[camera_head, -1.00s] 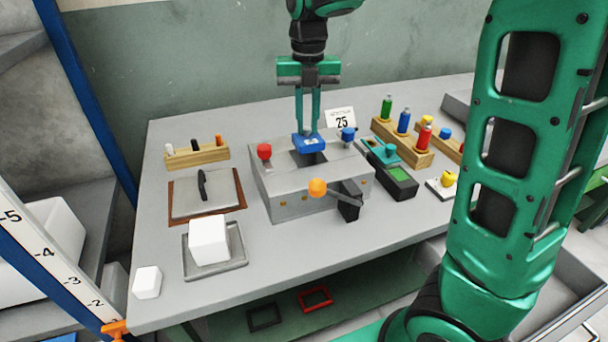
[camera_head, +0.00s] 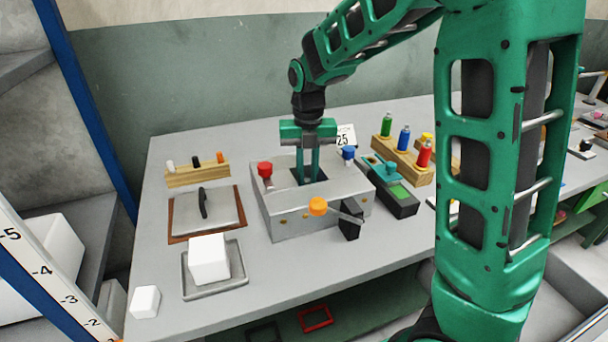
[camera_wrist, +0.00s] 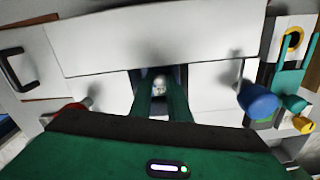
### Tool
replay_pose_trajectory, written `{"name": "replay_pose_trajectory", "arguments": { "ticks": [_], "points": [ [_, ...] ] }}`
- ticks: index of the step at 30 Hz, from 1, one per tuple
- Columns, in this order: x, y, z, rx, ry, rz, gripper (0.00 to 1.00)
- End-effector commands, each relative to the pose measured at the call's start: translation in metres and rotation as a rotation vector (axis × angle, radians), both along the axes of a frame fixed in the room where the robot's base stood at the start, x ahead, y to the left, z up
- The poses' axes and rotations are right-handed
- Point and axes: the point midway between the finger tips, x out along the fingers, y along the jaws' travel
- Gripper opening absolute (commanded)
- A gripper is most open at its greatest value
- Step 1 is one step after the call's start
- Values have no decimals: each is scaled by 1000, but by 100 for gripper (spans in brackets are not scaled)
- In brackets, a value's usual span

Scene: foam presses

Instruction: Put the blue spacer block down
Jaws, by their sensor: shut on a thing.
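My gripper (camera_head: 309,181) points straight down over the grey metal press box (camera_head: 290,205), its two green fingers reaching into the dark square opening in the box top. The blue spacer block is between the fingertips, down in the opening. It is hidden in the head view. In the wrist view the fingers (camera_wrist: 160,90) go down into the opening with a small pale patch between their tips; the block's edges are too dark to make out. I cannot tell whether the block touches the bottom.
A red knob (camera_head: 265,170) and a blue knob (camera_head: 348,154) stand on either side of the opening. A white foam block (camera_head: 209,259) sits on a tray at the left.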

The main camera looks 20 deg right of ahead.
Motion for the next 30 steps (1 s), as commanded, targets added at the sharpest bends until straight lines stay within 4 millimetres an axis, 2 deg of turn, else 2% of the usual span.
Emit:
{"name": "replay_pose_trajectory", "arguments": {
  "ticks": [4,5,6,7,16,20,30],
  "points": [
    [0,0,-2,0,0,0,0],
    [0,0,-2,0,0,0,23],
    [0,0,-1,0,0,0,33],
    [0,0,-1,0,0,0,35],
    [0,0,0,0,0,0,35],
    [1,0,9,0,-2,0,35],
    [1,1,73,1,-4,1,35]
  ]
}}
